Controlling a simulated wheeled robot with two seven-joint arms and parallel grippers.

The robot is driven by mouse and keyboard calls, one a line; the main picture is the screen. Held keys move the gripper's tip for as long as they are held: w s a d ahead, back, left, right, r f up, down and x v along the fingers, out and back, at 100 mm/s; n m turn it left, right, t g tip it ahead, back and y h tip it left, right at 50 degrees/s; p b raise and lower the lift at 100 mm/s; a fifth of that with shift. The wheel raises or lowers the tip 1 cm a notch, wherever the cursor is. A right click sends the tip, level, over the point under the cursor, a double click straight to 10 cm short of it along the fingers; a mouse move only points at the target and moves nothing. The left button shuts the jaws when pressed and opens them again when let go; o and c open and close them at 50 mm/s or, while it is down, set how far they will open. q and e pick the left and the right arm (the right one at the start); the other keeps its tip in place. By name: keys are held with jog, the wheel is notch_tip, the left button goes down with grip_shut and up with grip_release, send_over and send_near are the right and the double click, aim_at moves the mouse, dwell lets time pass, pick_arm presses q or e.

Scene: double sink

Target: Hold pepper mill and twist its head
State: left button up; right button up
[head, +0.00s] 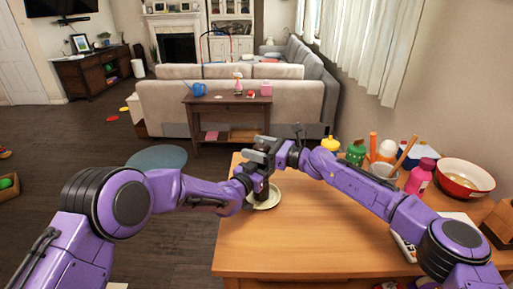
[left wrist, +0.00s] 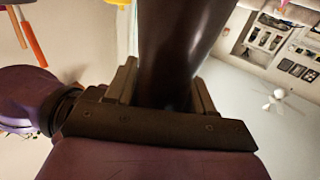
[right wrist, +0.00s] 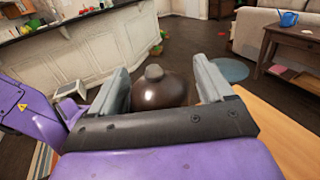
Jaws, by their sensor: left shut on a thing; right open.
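The pepper mill (head: 261,193) is dark brown and stands upright over a pale plate (head: 266,203) on the wooden table. My left gripper (head: 251,177) is shut on the mill's body; in the left wrist view the dark glossy body (left wrist: 180,50) sits between its fingers. My right gripper (head: 268,150) is open at the mill's head. In the right wrist view the round brown head (right wrist: 160,92) with its grey knob (right wrist: 154,72) lies between the two spread fingers. The grippers hide much of the mill in the head view.
Bottles, among them a pink one (head: 421,177) and a green one (head: 355,154), stand at the table's right with a red-rimmed bowl (head: 465,179). The wooden table (head: 310,235) is clear in front of the plate. A sofa and console table (head: 228,110) stand beyond.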

jog(key=c, duration=1)
jog(key=shift+w+m+t+h, duration=0.2)
jog(key=shift+m+t+h, duration=1.45)
jog(key=shift+t, duration=0.65)
jog(key=shift+w+d+m+t+h, duration=0.1)
jog(key=shift+w+m+t+h, duration=0.05)
jog(key=shift+m+t+h, duration=0.4)
jog(key=o, duration=1)
